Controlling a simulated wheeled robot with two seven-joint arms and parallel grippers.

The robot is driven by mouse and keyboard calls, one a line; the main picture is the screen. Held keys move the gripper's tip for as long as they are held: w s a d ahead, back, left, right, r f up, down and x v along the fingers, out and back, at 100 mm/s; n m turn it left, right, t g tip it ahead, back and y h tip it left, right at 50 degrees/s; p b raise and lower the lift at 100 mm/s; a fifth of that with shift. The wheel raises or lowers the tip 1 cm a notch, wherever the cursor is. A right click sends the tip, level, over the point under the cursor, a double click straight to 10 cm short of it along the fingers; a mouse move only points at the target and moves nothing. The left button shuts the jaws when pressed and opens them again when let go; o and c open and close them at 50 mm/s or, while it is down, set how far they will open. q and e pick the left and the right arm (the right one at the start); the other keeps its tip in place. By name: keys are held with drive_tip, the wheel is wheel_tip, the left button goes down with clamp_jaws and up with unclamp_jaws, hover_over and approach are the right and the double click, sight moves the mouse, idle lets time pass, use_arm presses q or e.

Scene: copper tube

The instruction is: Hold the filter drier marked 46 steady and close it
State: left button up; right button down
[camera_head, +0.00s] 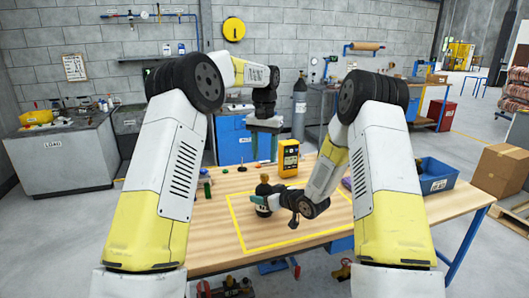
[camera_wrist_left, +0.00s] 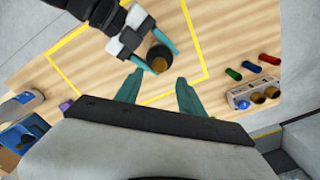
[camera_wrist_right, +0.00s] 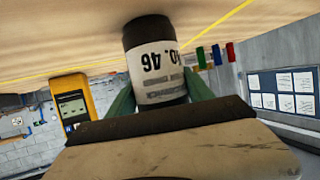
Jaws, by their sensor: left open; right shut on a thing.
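The filter drier is a dark cylinder (camera_wrist_right: 146,33) with a white label reading "No. 46", upside down in the right wrist view. It stands in the yellow-taped square on the bench; its brownish round top (camera_wrist_left: 159,64) faces up in the left wrist view. My right gripper (camera_head: 261,203) is shut around its side; its teal fingers also flank the drier in the right wrist view (camera_wrist_right: 160,92). My left gripper (camera_head: 264,146) is open and empty, pointing down above the drier. Its fingertips (camera_wrist_left: 157,84) are apart from the drier in the left wrist view.
A grey holder (camera_wrist_left: 240,94) carries brass-coloured round parts and a blue one. Small green (camera_wrist_left: 233,74), red (camera_wrist_left: 270,58) and blue (camera_wrist_left: 249,66) pieces lie nearby. A yellow meter (camera_head: 288,158) stands behind the drier. A blue bin (camera_head: 436,174) is at the right. The front of the taped square is clear.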

sight(265, 175)
use_arm(q)
drive_tip(key=n, duration=0.3)
drive_tip(key=shift+r, duration=0.25)
drive_tip(key=shift+f, duration=4)
drive_tip(key=shift+c, duration=0.3)
clamp_jaws()
drive_tip(key=shift+o, duration=0.9)
unclamp_jaws()
